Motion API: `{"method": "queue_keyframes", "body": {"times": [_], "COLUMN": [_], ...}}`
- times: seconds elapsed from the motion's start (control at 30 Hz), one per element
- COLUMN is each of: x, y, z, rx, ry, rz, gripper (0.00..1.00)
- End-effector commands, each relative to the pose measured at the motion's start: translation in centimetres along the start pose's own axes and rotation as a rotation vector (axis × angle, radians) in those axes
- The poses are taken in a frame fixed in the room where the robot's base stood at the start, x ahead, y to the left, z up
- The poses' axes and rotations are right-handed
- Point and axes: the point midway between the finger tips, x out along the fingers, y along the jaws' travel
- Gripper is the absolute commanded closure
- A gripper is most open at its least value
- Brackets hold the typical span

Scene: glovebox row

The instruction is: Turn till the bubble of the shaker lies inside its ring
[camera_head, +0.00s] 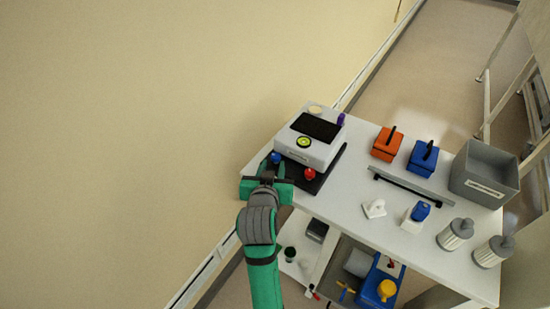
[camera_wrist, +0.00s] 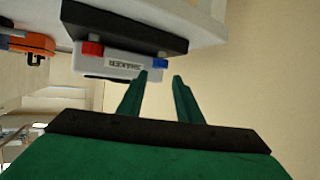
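The shaker (camera_head: 318,153) is a pale box with a dark top panel, standing on a black base plate at the left end of the bench. A round green bubble level (camera_head: 304,142) with a dark rim sits on it; the bubble is too small to place against its ring. A blue knob (camera_head: 276,158) and a red knob (camera_head: 310,173) are at its front. In the wrist view the shaker (camera_wrist: 118,66) appears upside down, with the red knob (camera_wrist: 92,48) and blue knob (camera_wrist: 159,63). My gripper (camera_wrist: 162,77) is open and empty, its fingertips just short of the blue knob.
An orange case (camera_head: 386,146) and a blue case (camera_head: 422,160) stand right of the shaker, with a grey bin (camera_head: 484,172) beyond. A dark bar, a white bracket, a blue-topped item and two ribbed cylinders occupy the bench (camera_head: 345,190). A lower shelf holds more items.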

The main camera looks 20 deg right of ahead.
Motion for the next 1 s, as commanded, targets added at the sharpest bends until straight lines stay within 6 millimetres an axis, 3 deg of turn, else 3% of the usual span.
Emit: {"method": "queue_keyframes", "body": {"times": [0.1, 0.33, 0.5, 0.8, 0.93, 1.0], "x": [2.3, 5.5, 6.6, 6.7, 6.7, 6.7], "y": [0.1, 0.1, 0.1, 0.0, 0.0, 0.0], "z": [0.0, 0.0, 0.0, 0.0, 0.0, 0.0], "rx": [0.0, 0.001, 0.001, 0.001, 0.001, 0.001], "ry": [-0.002, -0.001, -0.001, 0.0, 0.0, 0.0], "rz": [0.002, 0.003, 0.002, 0.001, 0.001, 0.001], "gripper": [0.68, 0.68, 0.68, 0.68, 0.97, 0.98]}}
